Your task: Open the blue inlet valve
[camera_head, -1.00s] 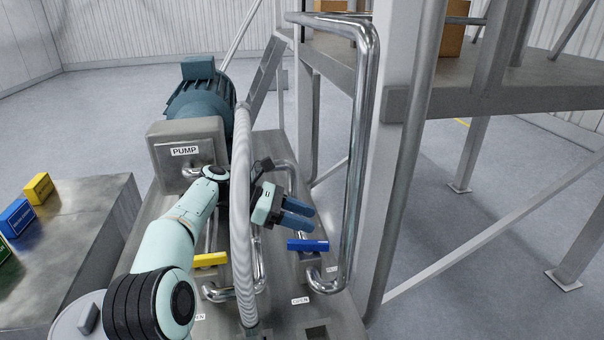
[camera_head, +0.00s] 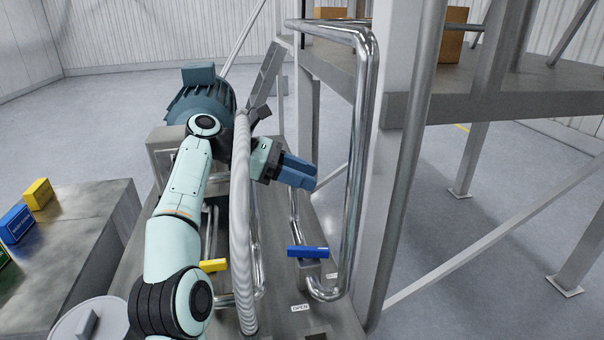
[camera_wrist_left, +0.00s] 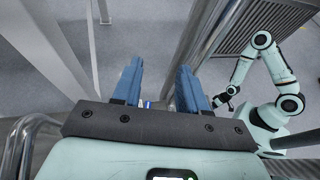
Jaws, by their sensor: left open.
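The blue valve handle (camera_head: 308,252) lies roughly crosswise on the pipework to the right of the ribbed hose in the head view. A small OPEN label (camera_head: 300,308) is on the plate in front of it. My left gripper (camera_head: 314,178) is open and empty, above and beyond the handle and apart from it. Its two blue fingers also show in the left wrist view (camera_wrist_left: 160,68), with clear space between their tips. A teal arm, apparently my right one, shows at the right of that view. Its small dark end (camera_wrist_left: 226,100) is too small to read.
The ribbed grey hose (camera_head: 241,220) rises close beside my left wrist. A bent steel pipe (camera_head: 355,180) and a grey post (camera_head: 398,170) stand right of the blue handle. A yellow handle (camera_head: 213,265) is left of the hose. The pump motor (camera_head: 200,95) is behind.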

